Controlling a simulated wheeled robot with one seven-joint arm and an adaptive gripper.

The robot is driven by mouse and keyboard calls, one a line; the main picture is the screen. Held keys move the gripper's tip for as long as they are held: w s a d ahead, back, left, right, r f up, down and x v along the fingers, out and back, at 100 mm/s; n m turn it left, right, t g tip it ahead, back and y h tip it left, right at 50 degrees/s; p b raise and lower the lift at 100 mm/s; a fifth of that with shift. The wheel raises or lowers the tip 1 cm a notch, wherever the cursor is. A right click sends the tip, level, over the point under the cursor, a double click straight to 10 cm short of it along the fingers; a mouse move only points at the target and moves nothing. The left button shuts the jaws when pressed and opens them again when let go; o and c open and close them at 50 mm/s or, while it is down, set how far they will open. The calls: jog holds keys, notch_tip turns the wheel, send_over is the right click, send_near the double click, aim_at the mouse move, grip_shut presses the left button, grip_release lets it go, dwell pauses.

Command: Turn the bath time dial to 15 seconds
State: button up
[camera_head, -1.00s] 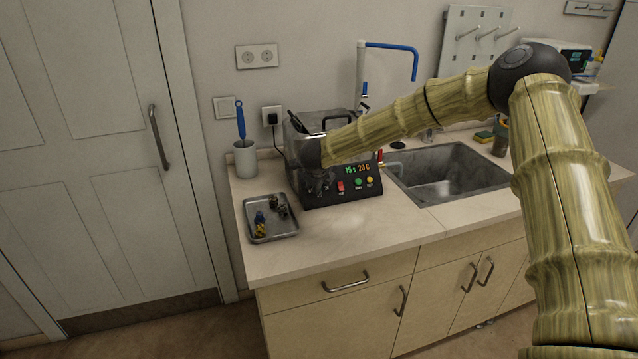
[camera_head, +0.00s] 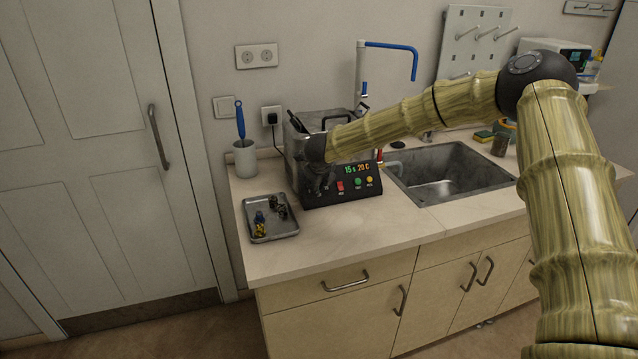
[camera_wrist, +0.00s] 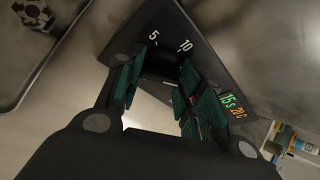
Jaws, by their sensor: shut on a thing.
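The bath (camera_head: 345,190) is a metal tank with a black sloping front panel on the counter. Its display (camera_head: 357,169) reads 15 s and 20 C, and also shows in the wrist view (camera_wrist: 233,105). My gripper (camera_head: 318,186) is at the left end of the panel. In the wrist view, its green-padded fingers (camera_wrist: 160,80) are shut on the dark bath time dial (camera_wrist: 160,66), which they largely cover. The marks 5 and 10 show just beyond the dial. Its pointer cannot be made out. In the head view my gripper hides the dial.
A metal tray (camera_head: 262,240) with small items lies left of the bath. A cup (camera_head: 245,158) with a blue-handled tool stands behind it. Red, green and yellow buttons (camera_head: 358,183) are right of the gripper. A sink (camera_head: 450,180) is further right. The counter front is clear.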

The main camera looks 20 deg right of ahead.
jog(key=o, duration=1)
jog(key=shift+d, duration=0.15)
jog(key=shift+s+r, duration=0.15)
jog(key=shift+r, duration=0.15)
jog(key=v, duration=1.1)
jog(key=shift+s, duration=0.15)
